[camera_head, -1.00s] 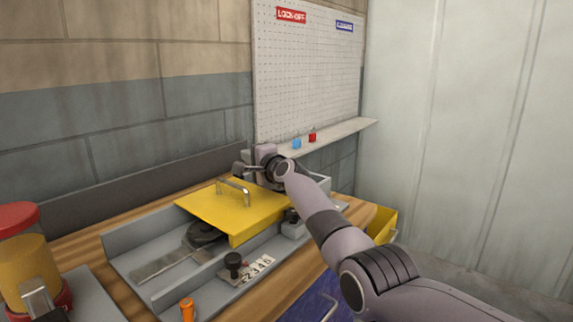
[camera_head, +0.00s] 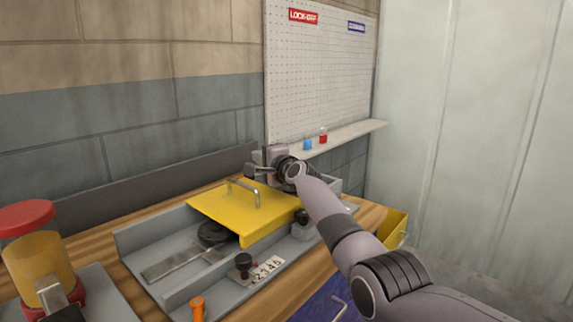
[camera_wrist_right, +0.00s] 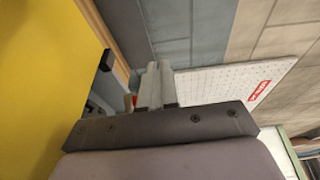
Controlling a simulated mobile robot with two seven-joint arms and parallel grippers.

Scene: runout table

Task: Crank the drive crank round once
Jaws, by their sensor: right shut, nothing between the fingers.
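My right gripper (camera_head: 252,172) is shut and empty. Its arm comes in from the lower right, and its fingers point left above the far edge of the yellow cover (camera_head: 225,207). In the right wrist view the two pale fingers (camera_wrist_right: 156,86) lie side by side with nothing between them. I cannot make out the drive crank for certain; the cover and my right arm hide part of the far end of the grey tray (camera_head: 128,240). What seems to be my left gripper (camera_head: 49,291) shows at the lower left, cut off by the picture edge.
The cover has a metal handle (camera_head: 243,190). A black knob (camera_head: 243,262) stands by a number plate (camera_head: 268,268), with an orange knob (camera_head: 198,309) nearer. A red-lidded jar (camera_head: 35,258) stands left. A pegboard (camera_head: 318,80) and shelf are behind; a yellow bin (camera_head: 394,228) stands right.

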